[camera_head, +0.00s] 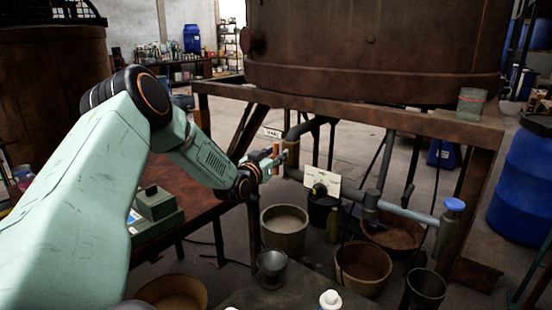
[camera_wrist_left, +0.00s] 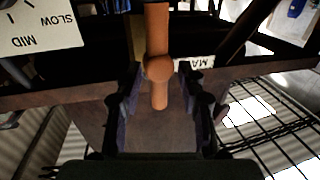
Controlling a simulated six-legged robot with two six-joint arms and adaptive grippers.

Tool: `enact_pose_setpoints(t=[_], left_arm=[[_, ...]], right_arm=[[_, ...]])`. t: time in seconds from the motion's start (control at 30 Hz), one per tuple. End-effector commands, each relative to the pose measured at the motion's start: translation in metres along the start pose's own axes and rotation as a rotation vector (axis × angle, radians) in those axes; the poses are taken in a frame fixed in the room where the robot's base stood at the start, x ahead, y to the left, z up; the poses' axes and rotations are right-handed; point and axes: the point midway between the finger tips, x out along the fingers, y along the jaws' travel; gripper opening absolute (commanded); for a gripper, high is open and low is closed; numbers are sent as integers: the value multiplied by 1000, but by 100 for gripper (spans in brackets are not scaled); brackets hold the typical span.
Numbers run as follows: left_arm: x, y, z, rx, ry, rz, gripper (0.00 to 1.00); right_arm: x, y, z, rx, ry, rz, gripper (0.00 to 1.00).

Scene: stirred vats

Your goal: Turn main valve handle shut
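The main valve handle, an orange bar with a rounded knob, shows in the left wrist view (camera_wrist_left: 159,72), near a white label reading "MA…" (camera_wrist_left: 194,64). In the head view a small part of the orange handle (camera_head: 276,150) shows at the pipe below the vat's stand. My left gripper (camera_head: 274,163) is at the handle. In the left wrist view its two fingers (camera_wrist_left: 161,105) stand apart on either side of the handle's end, with visible gaps on both sides. The valve body is mostly hidden. My right gripper is not in view.
A rusty vat (camera_head: 375,50) stands on a metal frame (camera_head: 340,108) above the pipes. A white dial card (camera_head: 322,181) and a blue-capped valve (camera_head: 455,205) are to the right. Buckets (camera_head: 284,238) stand below. A brown table (camera_head: 185,195) with a green box (camera_head: 155,205) lies left.

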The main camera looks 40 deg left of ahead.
Motion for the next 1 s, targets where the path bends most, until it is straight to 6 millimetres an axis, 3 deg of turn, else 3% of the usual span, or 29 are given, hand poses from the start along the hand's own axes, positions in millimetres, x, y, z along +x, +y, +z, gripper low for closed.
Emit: enact_pose_setpoints(t=[0.4,0.87,1.0], left_arm=[[8,1,0,-2,-1,1,39],[7,1,0,-2,0,1,1],[7,1,0,-2,0,1,0]], right_arm=[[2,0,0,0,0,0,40],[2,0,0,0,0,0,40],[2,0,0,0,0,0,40]])
